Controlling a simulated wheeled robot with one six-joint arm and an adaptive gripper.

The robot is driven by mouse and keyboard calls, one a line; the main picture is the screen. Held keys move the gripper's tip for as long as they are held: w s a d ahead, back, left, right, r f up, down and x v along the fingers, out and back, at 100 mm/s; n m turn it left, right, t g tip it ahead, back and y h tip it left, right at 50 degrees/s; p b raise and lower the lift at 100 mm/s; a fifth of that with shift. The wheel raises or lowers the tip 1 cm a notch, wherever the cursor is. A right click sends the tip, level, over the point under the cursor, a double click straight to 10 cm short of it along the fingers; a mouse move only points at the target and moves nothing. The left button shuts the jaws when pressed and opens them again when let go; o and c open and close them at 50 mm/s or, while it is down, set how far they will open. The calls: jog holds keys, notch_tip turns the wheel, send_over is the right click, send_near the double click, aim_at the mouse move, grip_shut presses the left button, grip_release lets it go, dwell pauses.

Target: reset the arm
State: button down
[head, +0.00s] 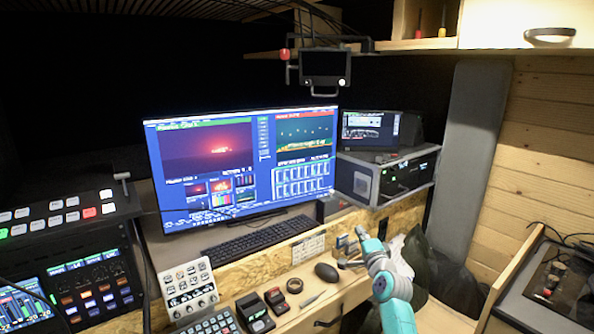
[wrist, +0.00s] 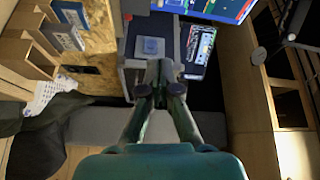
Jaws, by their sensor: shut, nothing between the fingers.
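My gripper (head: 358,236) is at the end of my teal and white arm in the head view, above the wooden desk (head: 345,285) near its right part. In the wrist view my gripper (wrist: 162,72) has its fingertips together at the centre, with nothing between them. It points toward a grey equipment case with a screen, and the fingers look clear of it.
A large monitor (head: 245,165) stands behind a black keyboard (head: 258,238). A mouse (head: 326,272) and small dark devices lie on the desk left of my arm. A rack unit (head: 385,175) stands behind it. A dark jacket (head: 425,262) hangs to the right.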

jog(key=s+f+n+g+h, duration=0.15)
jog(key=s+f+n, duration=0.25)
jog(key=s+f, duration=2.05)
jog(key=s+f+n+h, duration=0.1)
jog(key=s+f+n, duration=0.15)
jog(key=s, duration=1.15)
jog(key=s+r+n+g, duration=0.1)
jog(key=s+n, duration=0.2)
jog(key=s, duration=2)
jog(key=s+a+r+n+g, duration=0.1)
jog(key=s+r+n, duration=0.3)
jog(key=s+r, duration=0.7)
jog(key=s, duration=0.3)
jog(key=shift+s+r+n, duration=0.3)
jog(key=shift+s+n, duration=0.05)
jog(key=shift+s, duration=0.05)
jog(key=c, duration=1.9)
grip_release()
